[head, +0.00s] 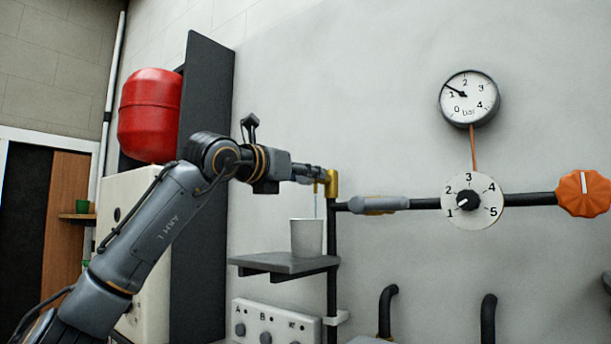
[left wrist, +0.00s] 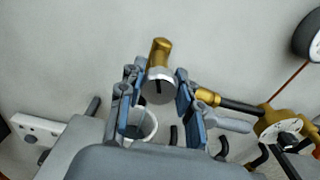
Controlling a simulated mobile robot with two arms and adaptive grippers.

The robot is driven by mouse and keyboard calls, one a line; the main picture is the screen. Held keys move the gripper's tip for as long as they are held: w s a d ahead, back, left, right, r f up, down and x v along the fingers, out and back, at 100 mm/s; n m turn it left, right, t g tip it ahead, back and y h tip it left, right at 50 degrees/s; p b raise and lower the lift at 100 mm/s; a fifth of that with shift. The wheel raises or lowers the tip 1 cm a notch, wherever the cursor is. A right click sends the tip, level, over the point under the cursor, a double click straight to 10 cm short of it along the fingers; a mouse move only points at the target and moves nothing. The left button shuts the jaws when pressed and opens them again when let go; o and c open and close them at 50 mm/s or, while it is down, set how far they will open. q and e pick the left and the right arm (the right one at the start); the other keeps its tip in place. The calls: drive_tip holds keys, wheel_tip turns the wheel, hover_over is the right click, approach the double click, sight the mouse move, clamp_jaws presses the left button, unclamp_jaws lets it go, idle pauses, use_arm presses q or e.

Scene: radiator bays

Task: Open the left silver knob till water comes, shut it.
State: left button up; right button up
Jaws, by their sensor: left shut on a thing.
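The left silver knob (left wrist: 160,84) faces the left wrist view on a brass valve body (left wrist: 158,55); its dark mark stands nearly upright there. My left gripper (left wrist: 156,90) is shut on this knob, a finger on each side. In the head view my left gripper (head: 318,173) reaches the brass valve (head: 332,183) from the left and hides the knob. A thin bluish stream of water (head: 315,206) falls from below the valve toward the white cup (head: 307,238). The cup also shows below the fingers in the left wrist view (left wrist: 142,124). My right gripper is not in view.
The cup stands on a grey shelf (head: 285,264). To the right are a grey lever handle (head: 380,204), a numbered dial (head: 485,210), an orange knob (head: 583,193) and a pressure gauge (head: 468,84) reading about 1. A panel with buttons (head: 275,322) sits below.

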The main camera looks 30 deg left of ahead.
use_arm(q)
drive_tip(key=shift+f+n+b, duration=0.15)
drive_tip(key=shift+n+b, duration=0.85)
drive_tip(key=shift+n, duration=0.1)
drive_tip(key=n+b, duration=0.2)
drive_tip(key=n, duration=0.1)
drive_tip(key=n+b, duration=0.2)
drive_tip(key=n, duration=0.3)
drive_tip(key=shift+a, duration=0.1)
drive_tip(key=shift+n+b, duration=0.45)
drive_tip(key=shift+n, duration=1.25)
drive_tip(key=o, duration=1.1)
drive_tip(key=shift+a, duration=0.1)
drive_tip(key=shift+s, duration=0.15)
drive_tip(key=s, duration=0.8)
drive_tip(key=s+a, duration=0.1)
drive_tip(key=s, duration=0.2)
drive_tip(key=shift+s, duration=0.4)
